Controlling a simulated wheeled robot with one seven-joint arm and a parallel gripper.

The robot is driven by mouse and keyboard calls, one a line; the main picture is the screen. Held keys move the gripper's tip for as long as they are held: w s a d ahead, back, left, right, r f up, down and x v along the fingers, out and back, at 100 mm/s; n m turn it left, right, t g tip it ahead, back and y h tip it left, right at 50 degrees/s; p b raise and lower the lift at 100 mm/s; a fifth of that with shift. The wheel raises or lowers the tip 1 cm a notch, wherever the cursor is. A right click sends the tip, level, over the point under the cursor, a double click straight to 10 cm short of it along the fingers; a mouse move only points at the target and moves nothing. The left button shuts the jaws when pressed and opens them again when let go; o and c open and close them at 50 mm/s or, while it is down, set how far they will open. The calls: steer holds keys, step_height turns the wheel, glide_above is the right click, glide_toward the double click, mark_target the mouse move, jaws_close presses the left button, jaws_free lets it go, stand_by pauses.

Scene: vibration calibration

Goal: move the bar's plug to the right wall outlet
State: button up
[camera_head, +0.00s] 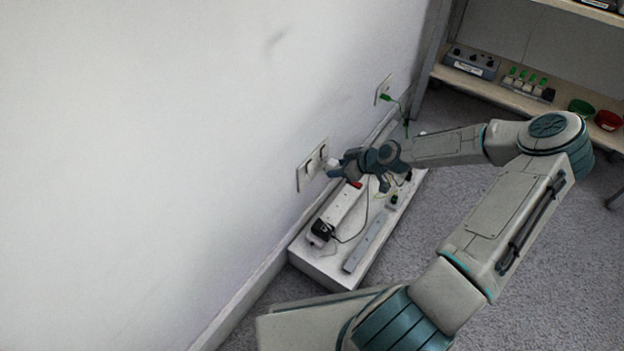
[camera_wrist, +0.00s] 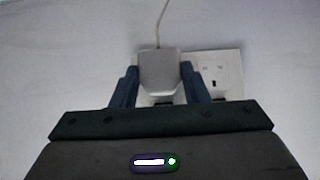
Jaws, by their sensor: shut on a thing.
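My gripper (camera_head: 334,168) is beside the double wall outlet (camera_head: 301,181) on the white wall. In the wrist view my gripper (camera_wrist: 160,82) is shut on a white plug (camera_wrist: 158,70), with a pale cable (camera_wrist: 158,25) running up from it. The plug is in front of the left part of the outlet plate (camera_wrist: 233,62) and hides it. The right socket (camera_wrist: 213,80) shows empty there. I cannot tell whether the plug is seated or just off the plate. The white power bar (camera_head: 340,208) lies on a low white plinth below, with a black plug (camera_head: 322,230) at its near end.
A grey strip (camera_head: 368,243) and thin cables lie on the plinth (camera_head: 318,264). A shelf (camera_head: 500,92) with devices and bowls stands at the back right. Carpet (camera_head: 470,200) is open to the right.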

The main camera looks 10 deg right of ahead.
mark_target(336, 164)
steer(key=shift+w+a+r, duration=0.1)
steer(key=shift+w+a, duration=0.75)
stand_by(3.7)
steer(key=o, duration=1)
steer(key=shift+o, duration=0.2)
steer(key=shift+d+p, duration=0.1)
steer(key=shift+p, duration=0.2)
steer(key=shift+p+v, duration=1.7)
steer(key=shift+v, duration=0.75)
steer(key=shift+s, duration=0.1)
